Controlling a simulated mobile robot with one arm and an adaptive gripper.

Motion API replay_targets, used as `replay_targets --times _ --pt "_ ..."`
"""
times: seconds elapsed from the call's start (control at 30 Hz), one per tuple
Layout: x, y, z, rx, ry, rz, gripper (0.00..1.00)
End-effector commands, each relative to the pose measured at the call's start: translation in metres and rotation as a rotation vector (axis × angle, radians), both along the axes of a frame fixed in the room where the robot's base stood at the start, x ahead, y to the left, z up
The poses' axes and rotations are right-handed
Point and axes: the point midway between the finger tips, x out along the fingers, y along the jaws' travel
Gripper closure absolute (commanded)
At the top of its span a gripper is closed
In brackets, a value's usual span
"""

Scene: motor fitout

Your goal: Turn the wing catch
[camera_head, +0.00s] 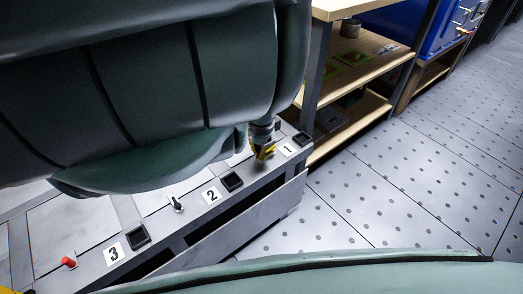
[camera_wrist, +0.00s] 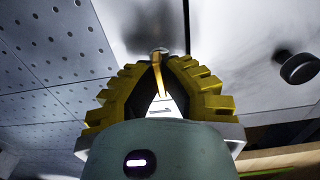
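My gripper (camera_head: 262,151), with yellow fingers, points down at the bench-like panel close to the label 1. In the wrist view its fingertips (camera_wrist: 160,57) come together around a small pale metal piece (camera_wrist: 158,49), which seems to be the wing catch. Most of the piece is hidden by the fingers, so its turn angle cannot be told. The label 1 (camera_head: 287,149) lies just to the right of my gripper. A dark lever (camera_head: 177,204) stands by label 2, and a red handle (camera_head: 69,262) by label 3.
Square black fittings (camera_head: 232,182) sit along the panel's front edge. A round dark knob (camera_wrist: 299,67) shows at the right in the wrist view. A wooden shelf unit (camera_head: 350,75) stands close behind the panel's right end. The perforated floor (camera_head: 400,180) to the right is clear.

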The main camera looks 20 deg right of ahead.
Motion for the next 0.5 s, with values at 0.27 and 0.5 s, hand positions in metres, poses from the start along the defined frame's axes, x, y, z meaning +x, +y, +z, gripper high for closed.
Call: replay_targets --times 0.27,0.5 --pt "0.0001 0.0001 -0.0005 0.000 -0.001 0.000 0.76" --pt "0.0000 0.0000 -0.0002 0.000 0.000 0.001 0.63"
